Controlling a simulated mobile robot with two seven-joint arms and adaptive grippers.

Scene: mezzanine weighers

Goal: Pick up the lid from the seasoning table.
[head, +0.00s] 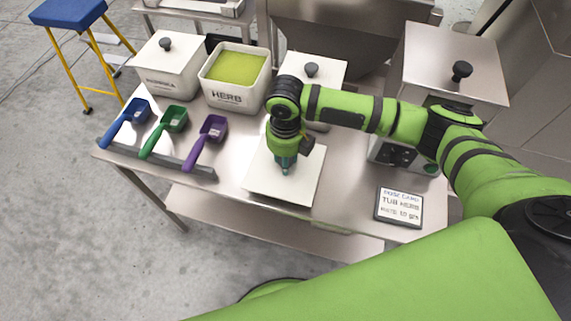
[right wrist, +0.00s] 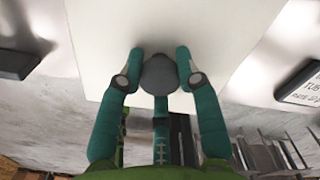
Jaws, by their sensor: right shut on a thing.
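A square white lid (head: 262,182) is at the front middle of the steel seasoning table (head: 225,165). My right gripper (head: 284,166) is above it, pointing down, its fingers closed around the lid's dark round knob. In the right wrist view the teal fingers press on the knob (right wrist: 159,76) from both sides, and the pale lid (right wrist: 180,25) spreads out behind it. I cannot tell whether the lid rests on the table or is just above it. The open white HERB tub (head: 232,97), filled with green seasoning, stands behind to the left. My left gripper is not in view.
A lidded white tub (head: 165,78) stands left of the HERB tub, and another lidded tub (head: 318,67) stands partly behind my arm. Blue, green and purple scoops (head: 207,142) lie front left. A dose card (head: 398,207) and a steel lidded machine (head: 450,65) are right.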

